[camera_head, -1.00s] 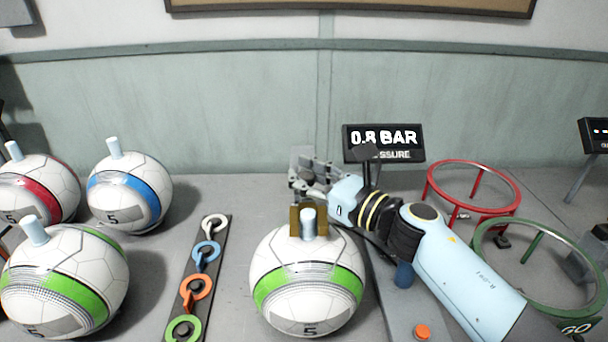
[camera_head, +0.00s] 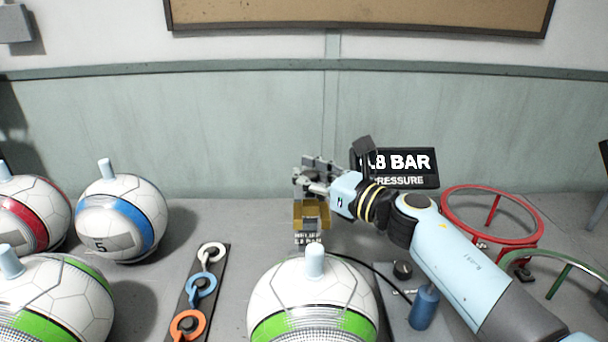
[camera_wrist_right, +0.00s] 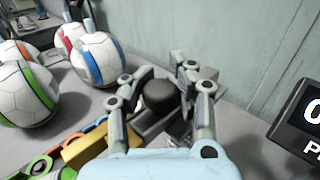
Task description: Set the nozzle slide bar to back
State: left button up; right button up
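The nozzle slide bar, with its gold block (camera_head: 311,214), stands behind the green-striped ball (camera_head: 313,300) on the press. The ball's pale blue nozzle (camera_head: 315,262) stands upright in front of the block, apart from it. My right gripper (camera_head: 312,178) is above and behind the block. In the right wrist view its two fingers (camera_wrist_right: 163,82) sit on either side of the bar's round black knob (camera_wrist_right: 160,95), which fills the gap between them. The gold block (camera_wrist_right: 90,147) is at lower left there. My left gripper is not in view.
Red (camera_head: 448,228) and green ring stands are at right. A strip of coloured rings (camera_head: 188,290) and several balls lie at left. A blue handle (camera_head: 424,308) stands below my forearm.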

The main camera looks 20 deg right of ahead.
jog(key=shift+o, duration=1)
jog(key=shift+d+f, duration=0.1)
jog(key=shift+d, duration=0.25)
jog(key=o, duration=0.5)
jog(key=shift+s+d, duration=0.15)
jog(key=shift+d, duration=0.05)
jog(key=shift+c, duration=0.2)
jog(key=shift+a, duration=0.2)
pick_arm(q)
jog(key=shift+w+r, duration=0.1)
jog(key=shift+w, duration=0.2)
pick_arm(e)
jog(key=v, duration=1.2)
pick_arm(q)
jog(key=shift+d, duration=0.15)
pick_arm(e)
jog(key=shift+d, duration=0.1)
